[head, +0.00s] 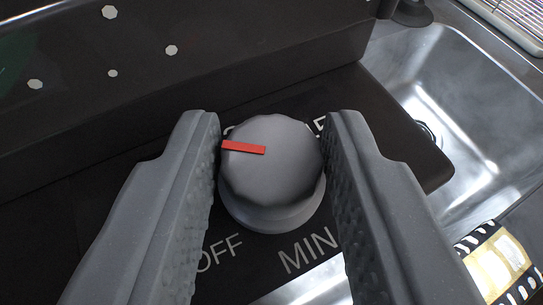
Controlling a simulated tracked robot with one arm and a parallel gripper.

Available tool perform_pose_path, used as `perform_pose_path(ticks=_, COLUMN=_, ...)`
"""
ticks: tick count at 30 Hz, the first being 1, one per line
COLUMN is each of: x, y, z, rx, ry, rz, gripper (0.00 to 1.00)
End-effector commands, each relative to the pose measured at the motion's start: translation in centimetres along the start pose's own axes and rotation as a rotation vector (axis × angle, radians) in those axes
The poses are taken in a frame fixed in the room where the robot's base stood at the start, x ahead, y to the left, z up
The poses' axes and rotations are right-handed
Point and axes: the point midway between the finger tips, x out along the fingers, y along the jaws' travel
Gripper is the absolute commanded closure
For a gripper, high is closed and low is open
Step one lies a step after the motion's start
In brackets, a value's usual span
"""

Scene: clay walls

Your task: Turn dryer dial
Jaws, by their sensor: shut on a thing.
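The dryer dial (272,180) is a round grey knob with a red marker bar on its top face. The red bar lies nearly level and points to the left of the picture. The dial sits on a dark panel (300,90) with white letters; "OFF" and "MIN" show below it. More lettering above is partly hidden by the dial and a finger. My gripper (271,165) is shut on the dial, with one grey textured finger on its left side and one on its right.
A dark raised block (90,70) with several pale spots runs along the upper left. A shiny metal basin (450,110) lies at the right. A black and yellow patterned item (500,262) is at the lower right. A wire rack (515,20) shows at the top right corner.

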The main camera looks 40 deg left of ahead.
Motion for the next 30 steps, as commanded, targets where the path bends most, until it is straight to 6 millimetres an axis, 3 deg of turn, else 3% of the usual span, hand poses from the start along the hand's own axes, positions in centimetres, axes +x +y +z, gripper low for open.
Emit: perform_pose_path(ticks=30, x=0.15, y=0.10, z=0.62, rx=0.030, ry=-0.010, rz=0.067, gripper=0.92)
